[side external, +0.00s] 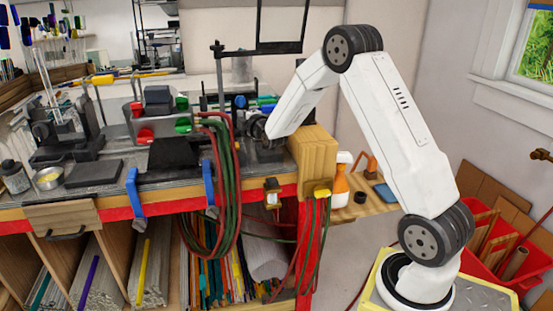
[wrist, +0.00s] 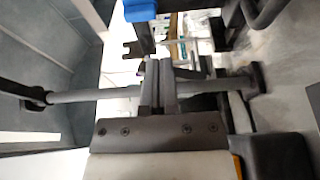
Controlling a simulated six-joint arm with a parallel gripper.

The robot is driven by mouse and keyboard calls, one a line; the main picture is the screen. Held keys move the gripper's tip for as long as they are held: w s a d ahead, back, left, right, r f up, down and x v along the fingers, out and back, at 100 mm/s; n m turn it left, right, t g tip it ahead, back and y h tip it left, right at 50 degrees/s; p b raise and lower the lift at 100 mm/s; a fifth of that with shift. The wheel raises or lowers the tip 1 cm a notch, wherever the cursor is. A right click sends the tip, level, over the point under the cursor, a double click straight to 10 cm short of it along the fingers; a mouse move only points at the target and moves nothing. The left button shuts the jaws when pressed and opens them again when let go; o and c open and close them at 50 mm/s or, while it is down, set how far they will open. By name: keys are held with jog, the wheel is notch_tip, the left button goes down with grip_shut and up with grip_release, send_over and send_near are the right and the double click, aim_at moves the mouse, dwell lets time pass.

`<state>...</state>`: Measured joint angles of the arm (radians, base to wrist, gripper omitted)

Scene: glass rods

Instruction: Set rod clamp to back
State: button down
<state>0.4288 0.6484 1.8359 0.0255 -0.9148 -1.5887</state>
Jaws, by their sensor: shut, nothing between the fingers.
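My gripper (wrist: 158,68) is shut and empty in the wrist view, its two dark fingers side by side. Its fingertips are close to a dark forked bracket with a blue cap (wrist: 140,10), which looks like the rod clamp; I cannot tell whether they touch. A grey round bar (wrist: 90,95) runs crosswise behind the fingers, which hide part of it. In the side view my wrist reaches the bench behind the torch area, and the fingers are too small and dark to make out. A blue knob (side external: 240,102) shows there by a dark upright post (side external: 219,80).
Red and green hoses (side external: 222,150) hang over the bench front. A wooden block (side external: 313,155) stands right beside my forearm. A torch with red and green knobs (side external: 157,118) is to the left.

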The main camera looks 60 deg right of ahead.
aim_at(240, 105)
jog(key=shift+w, duration=0.1)
jog(key=shift+x, duration=4.9)
jog(key=shift+s+d, duration=1.3)
jog(key=shift+s+a, duration=0.1)
